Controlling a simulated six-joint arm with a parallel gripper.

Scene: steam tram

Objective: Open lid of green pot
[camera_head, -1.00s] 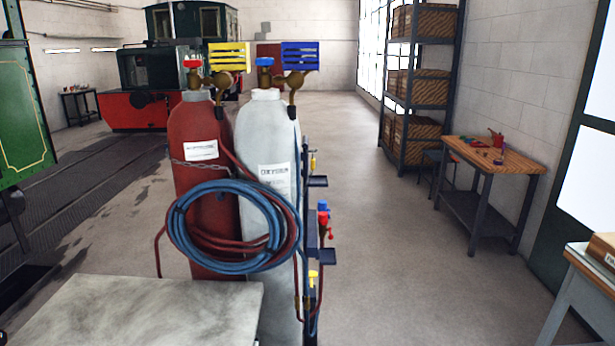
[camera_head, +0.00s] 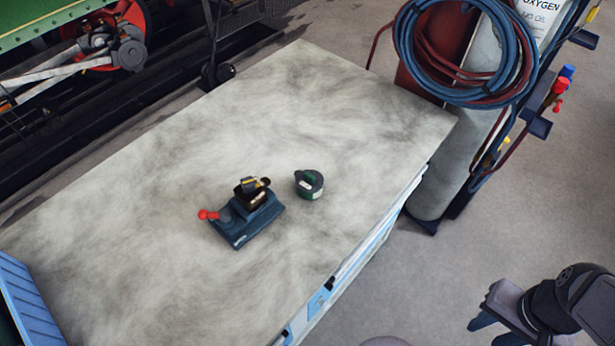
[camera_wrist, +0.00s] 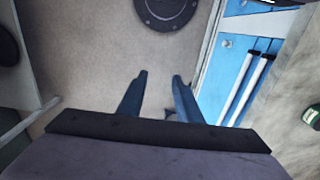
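A small round green pot (camera_head: 312,189) with a dark grey lid (camera_head: 308,179) stands on the workbench top, right of a blue vise. A pale label shows near the lid's edge, and the lid appears to be on. At the right edge of the wrist view, part of a green round object (camera_wrist: 311,116) shows, likely the same pot. My gripper (camera_head: 482,328) is at the lower right, off the bench and well apart from the pot. In the wrist view my gripper (camera_wrist: 158,82) has its two fingers apart with nothing between them.
The pale workbench top (camera_head: 150,200) is mostly clear. A blue vise (camera_head: 246,215) with a red-knobbed handle stands beside the pot. Gas cylinders (camera_head: 450,120) with coiled hoses stand at the bench's far right end. A blue box (camera_head: 30,300) is at lower left.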

